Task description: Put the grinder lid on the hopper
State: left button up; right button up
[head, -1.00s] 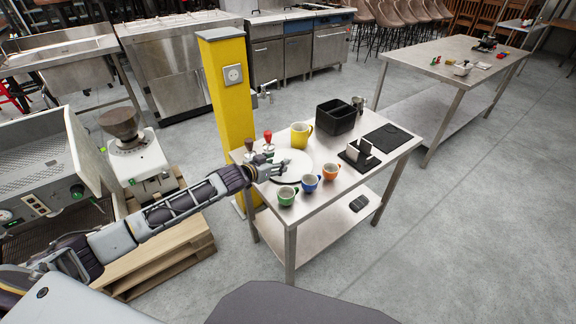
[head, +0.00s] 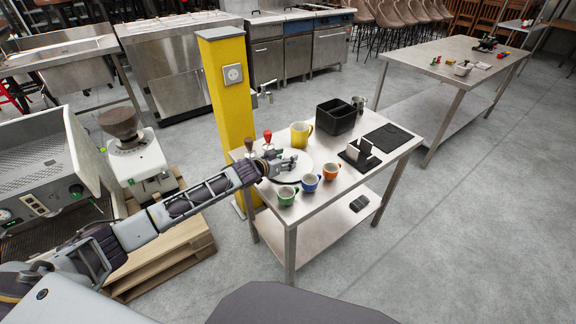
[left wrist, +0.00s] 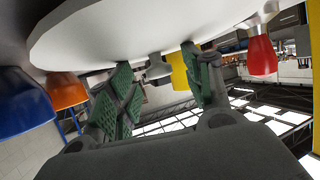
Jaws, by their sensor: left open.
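The grinder (head: 142,160) stands at the left with its dark, cone-shaped hopper (head: 121,124) on top. My left gripper (head: 294,160) is open, low over the white round board (head: 282,176) on the steel table. In the left wrist view the picture is upside down: the board (left wrist: 100,35) fills the top and the open fingers (left wrist: 160,85) are spread below it. A small grey piece (left wrist: 158,68) shows between the fingers; I cannot tell for sure whether it is the lid. No lid is clearly seen elsewhere. My right gripper is not in view.
Green (head: 287,195), blue (head: 310,182) and orange (head: 331,171) cups stand by the board's front. A yellow mug (head: 301,135), red-handled tool (head: 267,137) and black bin (head: 336,116) stand behind. A yellow pillar (head: 229,100) rises between table and grinder.

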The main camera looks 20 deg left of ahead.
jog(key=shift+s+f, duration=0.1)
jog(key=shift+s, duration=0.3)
pick_arm(q)
jog(key=shift+c, duration=1)
grip_shut()
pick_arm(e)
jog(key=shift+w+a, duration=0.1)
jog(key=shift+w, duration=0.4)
pick_arm(q)
jog(key=shift+r, duration=0.15)
